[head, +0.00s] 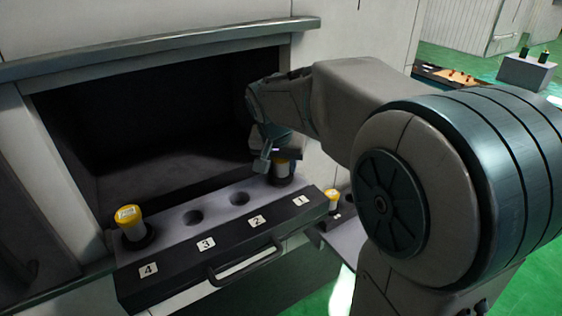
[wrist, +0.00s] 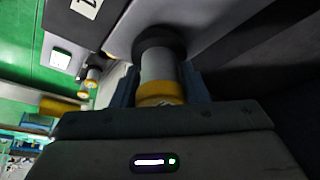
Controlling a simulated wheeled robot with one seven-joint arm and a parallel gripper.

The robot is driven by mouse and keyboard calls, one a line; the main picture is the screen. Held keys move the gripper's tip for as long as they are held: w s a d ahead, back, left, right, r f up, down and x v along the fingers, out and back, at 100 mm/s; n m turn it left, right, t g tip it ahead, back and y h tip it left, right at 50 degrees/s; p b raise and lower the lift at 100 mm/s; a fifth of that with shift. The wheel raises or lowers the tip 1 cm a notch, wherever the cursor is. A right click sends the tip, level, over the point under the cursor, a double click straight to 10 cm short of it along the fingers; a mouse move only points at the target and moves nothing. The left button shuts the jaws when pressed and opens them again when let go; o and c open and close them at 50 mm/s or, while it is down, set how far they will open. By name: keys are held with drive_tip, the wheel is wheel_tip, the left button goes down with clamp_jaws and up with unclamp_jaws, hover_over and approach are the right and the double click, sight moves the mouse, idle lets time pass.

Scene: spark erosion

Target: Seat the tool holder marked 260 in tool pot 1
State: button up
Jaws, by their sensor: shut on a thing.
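A white tool holder with a yellow top (head: 281,167) stands upright at tool pot 1, the pot by the label 1 (head: 301,200) at the right end of the rack. My gripper (head: 273,158) is shut on this holder from above. In the wrist view the holder (wrist: 158,70) sits between my two fingers, and its far end meets the dark ring of the pot (wrist: 160,42). I cannot tell whether it is fully down. Its marking is not readable here.
The rack (head: 225,212) has empty pots at 2 (head: 239,198) and 3 (head: 193,217). Another yellow-topped holder (head: 130,222) stands in pot 4. One more (head: 332,200) stands on a lower grey shelf at the right. A dark machine opening lies behind the rack.

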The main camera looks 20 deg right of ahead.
drive_tip(key=shift+f+b, duration=0.4)
drive_tip(key=o, duration=1.4)
drive_tip(key=p+v, duration=0.1)
drive_tip(key=v, duration=0.5)
drive_tip(key=w+p+v, duration=0.1)
drive_tip(key=p+v, duration=0.1)
drive_tip(key=v, duration=0.5)
drive_tip(key=w+d+r+p+v, duration=0.1)
drive_tip(key=p+v, duration=0.1)
drive_tip(key=v, duration=0.5)
drive_tip(key=shift+r, duration=0.15)
